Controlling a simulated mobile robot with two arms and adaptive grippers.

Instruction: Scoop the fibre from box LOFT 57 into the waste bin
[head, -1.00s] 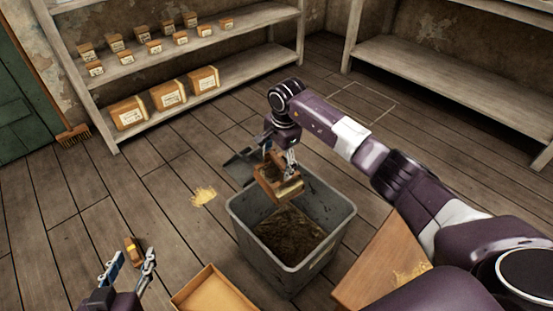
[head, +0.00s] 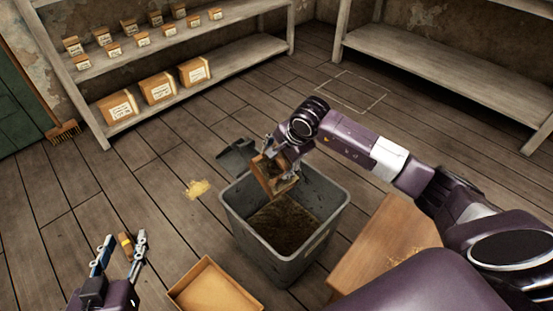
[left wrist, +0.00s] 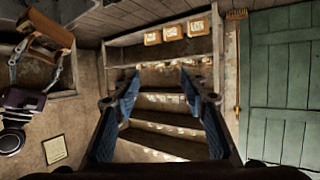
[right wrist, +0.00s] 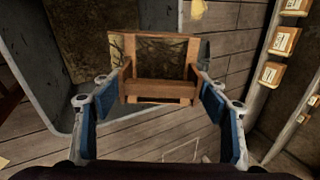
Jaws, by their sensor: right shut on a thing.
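My right gripper (head: 281,160) is shut on a small wooden box-like holder (head: 272,177), tilted over the back of the grey waste bin (head: 333,208). Dark brown fibre (head: 280,225) lies in the bin. My left gripper (head: 122,262) is open and empty above the floor, and its spread fingers show in the left wrist view (left wrist: 160,90). No label reading LOFT 57 is legible.
An open shallow box (head: 212,290) lies in front of the bin. A wooden surface (head: 375,255) with pale yellow bits stands right. Pale fibre (head: 197,188) lies on the floor by a grey dustpan (head: 236,152).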

